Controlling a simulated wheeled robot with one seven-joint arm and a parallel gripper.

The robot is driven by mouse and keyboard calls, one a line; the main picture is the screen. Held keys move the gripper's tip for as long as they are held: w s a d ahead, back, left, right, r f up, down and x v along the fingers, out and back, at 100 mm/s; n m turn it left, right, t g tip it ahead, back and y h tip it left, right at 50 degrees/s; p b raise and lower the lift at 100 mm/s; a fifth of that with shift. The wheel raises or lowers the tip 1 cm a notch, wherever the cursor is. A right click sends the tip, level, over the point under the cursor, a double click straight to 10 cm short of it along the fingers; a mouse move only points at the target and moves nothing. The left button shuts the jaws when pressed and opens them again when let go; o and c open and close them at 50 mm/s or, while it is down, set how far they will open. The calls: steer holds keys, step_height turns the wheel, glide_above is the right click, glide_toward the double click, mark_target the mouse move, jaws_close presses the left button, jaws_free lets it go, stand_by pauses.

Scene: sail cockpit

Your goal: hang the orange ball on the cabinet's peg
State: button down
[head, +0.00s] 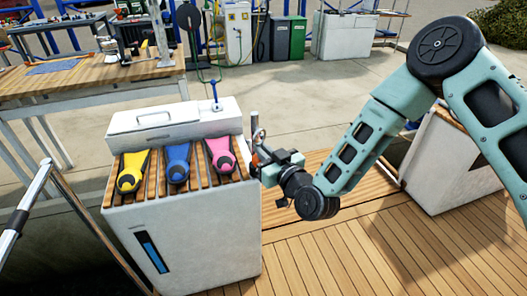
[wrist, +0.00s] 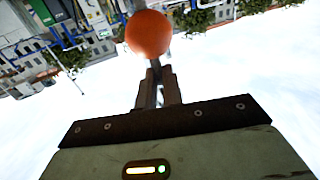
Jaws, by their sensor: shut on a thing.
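The orange ball (wrist: 148,34) shows in the wrist view just beyond my fingertips. My gripper (wrist: 158,84) is shut on a thin dark piece that runs to the ball. In the head view my gripper (head: 259,158) is beside the right edge of the white cabinet (head: 190,240), and only a small orange patch of the ball shows there, mostly hidden. A thin blue upright post (head: 215,92), which looks like the peg, stands on the raised back part of the cabinet, left of and behind my gripper. The ball is apart from it.
A yellow fin (head: 130,172), a blue fin (head: 177,162) and a pink fin (head: 220,155) lie on the cabinet's slatted top. A wooden workbench (head: 90,78) is behind left. A metal rail (head: 38,195) is at left. Wooden decking (head: 350,240) lies open at right.

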stand_by(0.3)
steer(key=c, duration=1.5)
jaws_free()
steer(key=shift+o, duration=0.2)
steer(key=p+v, duration=0.2)
steer(key=v, duration=1.5)
steer(key=shift+s+d, duration=0.15)
